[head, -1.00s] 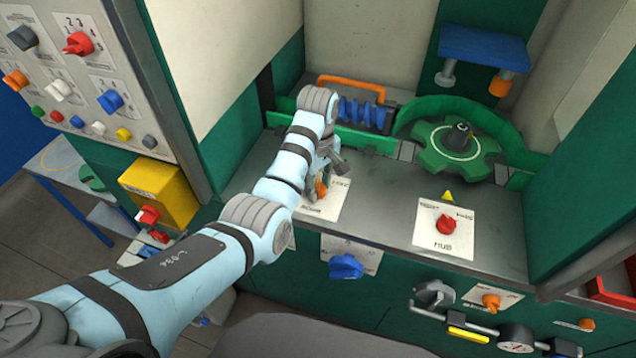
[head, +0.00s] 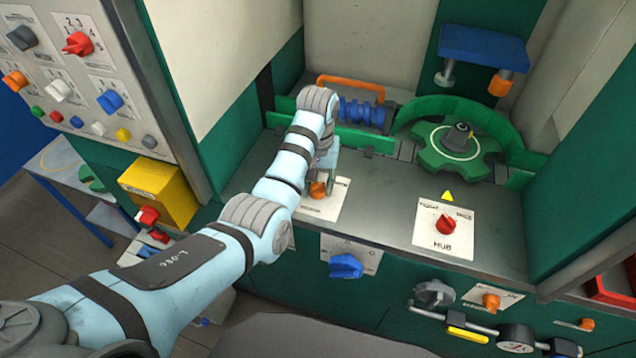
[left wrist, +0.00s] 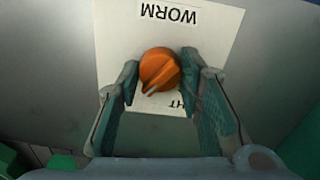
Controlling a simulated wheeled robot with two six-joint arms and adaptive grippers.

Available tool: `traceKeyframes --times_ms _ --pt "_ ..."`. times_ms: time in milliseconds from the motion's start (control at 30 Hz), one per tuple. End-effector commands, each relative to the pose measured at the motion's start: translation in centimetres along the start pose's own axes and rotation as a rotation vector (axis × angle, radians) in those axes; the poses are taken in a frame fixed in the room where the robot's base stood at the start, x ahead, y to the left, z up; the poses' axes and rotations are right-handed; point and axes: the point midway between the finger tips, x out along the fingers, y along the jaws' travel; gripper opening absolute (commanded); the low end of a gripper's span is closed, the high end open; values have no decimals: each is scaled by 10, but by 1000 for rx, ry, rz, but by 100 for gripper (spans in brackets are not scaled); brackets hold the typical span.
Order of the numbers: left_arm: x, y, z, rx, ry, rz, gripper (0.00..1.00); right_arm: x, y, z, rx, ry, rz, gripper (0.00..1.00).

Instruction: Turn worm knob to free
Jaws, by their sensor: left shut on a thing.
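The orange worm knob (head: 318,190) sits on a white plate (head: 335,203) on the grey ledge. My left gripper (head: 322,178) is over it, pointing down. In the left wrist view the knob (left wrist: 160,69) lies between the two fingers of my left gripper (left wrist: 160,74), which is shut on it. The knob's pale pointer line points to the lower left of that view. The plate reads "WORM", upside down there; a second word ending in "HT" is partly hidden by a finger. The blue worm (head: 362,112) lies behind, beside the green hub wheel (head: 455,150). My right gripper is not in view.
A red HUB knob (head: 446,224) stands on its own plate to the right. A blue knob (head: 346,266) sticks out of the front face below. The orange handle (head: 350,83) and green guard (head: 500,122) rise behind. The ledge between the two plates is clear.

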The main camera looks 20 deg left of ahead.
Motion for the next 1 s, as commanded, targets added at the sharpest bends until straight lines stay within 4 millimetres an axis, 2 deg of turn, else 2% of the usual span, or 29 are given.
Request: traceKeyframes --times_ms 300,867,900,1000 --pt "-2 0 -2 137 7 0 6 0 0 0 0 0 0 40" --pt "-2 0 -2 166 8 -1 5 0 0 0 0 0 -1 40" --pt "-2 0 -2 166 8 -1 40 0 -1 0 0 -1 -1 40" --pt "-2 0 -2 166 6 -1 54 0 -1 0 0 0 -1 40"
